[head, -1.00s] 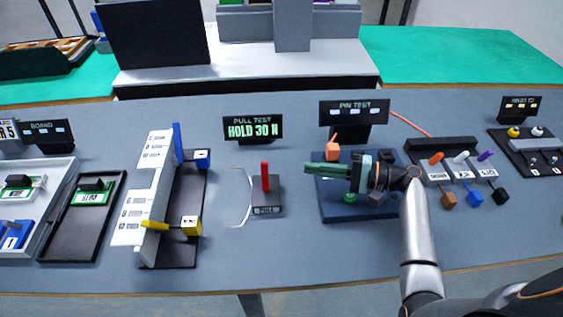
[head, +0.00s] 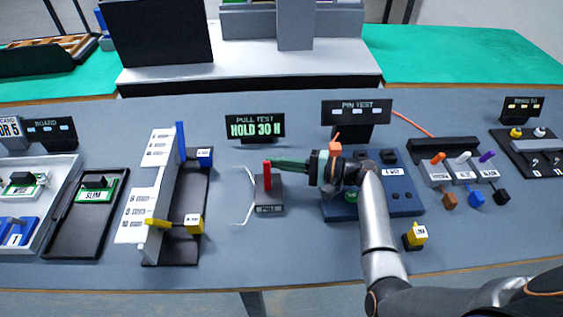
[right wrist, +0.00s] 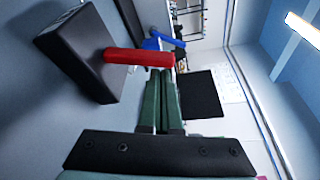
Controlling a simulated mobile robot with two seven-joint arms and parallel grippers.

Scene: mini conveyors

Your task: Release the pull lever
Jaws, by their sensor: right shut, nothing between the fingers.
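The red pull lever (head: 267,175) stands upright on its dark block labelled PULL (head: 269,208). My right gripper (head: 276,162) points left, its green fingers together and empty, with the tips right beside the top of the lever. In the right wrist view the red lever (right wrist: 135,57) crosses just at the tips of the shut fingers (right wrist: 160,72); I cannot tell whether they touch it. The PULL TEST display (head: 255,127) behind reads HOLD 30 N. My left gripper is not in view.
The blue pin test board (head: 400,205) lies under my right arm. A yellow block (head: 415,236) sits near it. The stand with yellow and blue levers (head: 180,248) is to the left, with a white curved strip (head: 249,212) between it and the block. The front of the table is clear.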

